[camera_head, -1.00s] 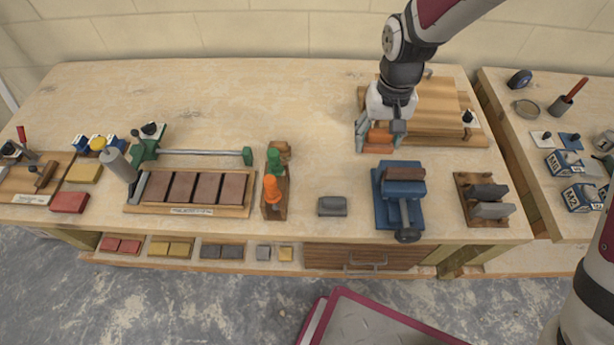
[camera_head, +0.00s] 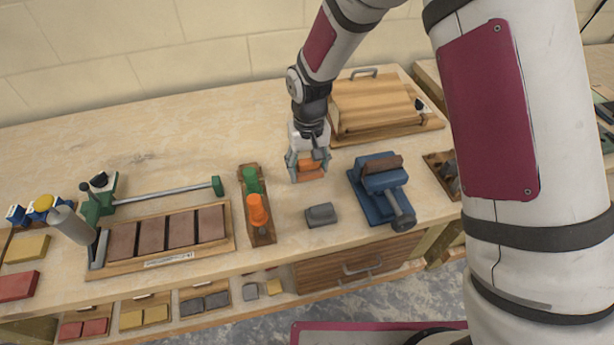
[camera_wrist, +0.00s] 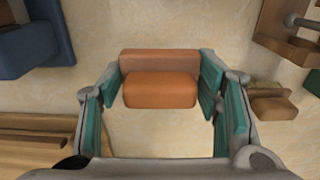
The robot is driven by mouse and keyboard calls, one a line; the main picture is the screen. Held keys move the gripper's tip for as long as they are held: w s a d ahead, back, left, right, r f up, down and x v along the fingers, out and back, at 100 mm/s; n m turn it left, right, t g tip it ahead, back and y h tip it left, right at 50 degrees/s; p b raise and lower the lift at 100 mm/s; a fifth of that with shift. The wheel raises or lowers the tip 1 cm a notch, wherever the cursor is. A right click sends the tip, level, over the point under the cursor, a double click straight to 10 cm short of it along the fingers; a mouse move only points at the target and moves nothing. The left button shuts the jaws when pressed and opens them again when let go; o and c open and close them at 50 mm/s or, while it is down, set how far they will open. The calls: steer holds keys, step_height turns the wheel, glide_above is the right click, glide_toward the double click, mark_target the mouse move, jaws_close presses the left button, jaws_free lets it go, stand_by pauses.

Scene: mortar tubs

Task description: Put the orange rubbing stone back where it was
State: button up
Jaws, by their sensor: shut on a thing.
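The orange rubbing stone (camera_head: 311,169) is held between the fingers of my gripper (camera_head: 307,172). In the wrist view the stone (camera_wrist: 160,80) sits across the teal finger pads of the gripper (camera_wrist: 163,88), an orange block with a browner strip along its far side. The gripper points down over the bench, between the rack of green and orange handles and the blue vise. Whether the stone touches the bench or hangs just above it I cannot tell.
The blue vise (camera_head: 381,188) stands right of the gripper. A grey stone (camera_head: 321,214) lies in front. The wooden rack (camera_head: 262,228) with green and orange handles stands left. A wooden board box (camera_head: 375,108) is behind right. A tray of brown stones (camera_head: 165,240) lies further left. Bare bench lies behind left.

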mark_target(309, 184)
steer(key=shift+d+f, duration=0.1)
steer(key=shift+f, duration=1.8)
steer(key=shift+f, duration=0.1)
steer(key=o, duration=1.2)
